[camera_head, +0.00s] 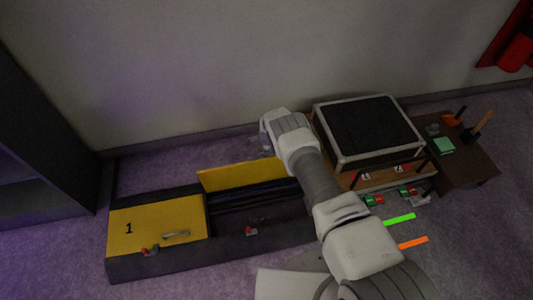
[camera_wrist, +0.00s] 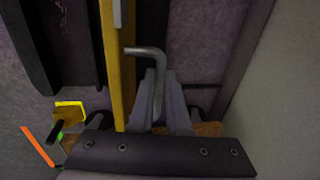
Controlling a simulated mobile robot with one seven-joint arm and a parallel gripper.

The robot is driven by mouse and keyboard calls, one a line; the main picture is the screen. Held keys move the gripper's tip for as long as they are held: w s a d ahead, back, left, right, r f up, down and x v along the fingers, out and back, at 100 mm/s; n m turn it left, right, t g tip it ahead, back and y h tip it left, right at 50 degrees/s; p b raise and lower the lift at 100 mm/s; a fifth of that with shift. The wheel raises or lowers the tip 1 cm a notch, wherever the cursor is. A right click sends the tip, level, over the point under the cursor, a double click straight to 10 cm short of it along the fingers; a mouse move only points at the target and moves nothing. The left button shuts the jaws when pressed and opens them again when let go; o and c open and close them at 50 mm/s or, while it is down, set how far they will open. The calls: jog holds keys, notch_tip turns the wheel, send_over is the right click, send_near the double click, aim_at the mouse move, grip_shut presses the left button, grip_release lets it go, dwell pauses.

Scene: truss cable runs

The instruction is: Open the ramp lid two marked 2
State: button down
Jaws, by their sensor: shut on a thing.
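The yellow ramp lid two (camera_head: 240,175) stands up, tilted near upright, along the back edge of the dark cable ramp; its number is not visible. Its compartment below is exposed, with dark cables inside. In the wrist view the lid (camera_wrist: 115,75) shows nearly edge-on as a yellow strip. A bent grey metal handle (camera_wrist: 147,53) sticks out from it. My gripper (camera_wrist: 160,78) is shut on this handle, beside the lid. In the head view my arm's wrist is behind the lid's right end, and the fingers are hidden.
The yellow lid marked 1 (camera_head: 150,230) lies closed at the left, with a grey handle and a red latch (camera_head: 150,250). A black-topped case (camera_head: 368,130) stands right of my arm, near a brown table (camera_head: 465,155). The wall (camera_head: 180,70) is close behind the lid.

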dwell(0.4)
jog(key=c, duration=0.9)
grip_release()
jog(key=shift+r+p, duration=0.35)
jog(key=shift+r, duration=0.15)
jog(key=s+r+p, duration=0.1)
jog(key=r+p, duration=0.1)
jog(key=r, duration=0.3)
jog(key=s+r+p, duration=0.1)
jog(key=r+p, duration=0.1)
jog(key=r, duration=0.3)
jog(key=s+d+r+p, duration=0.1)
jog(key=r+p, duration=0.2)
jog(key=r, duration=0.3)
jog(key=shift+s, duration=0.1)
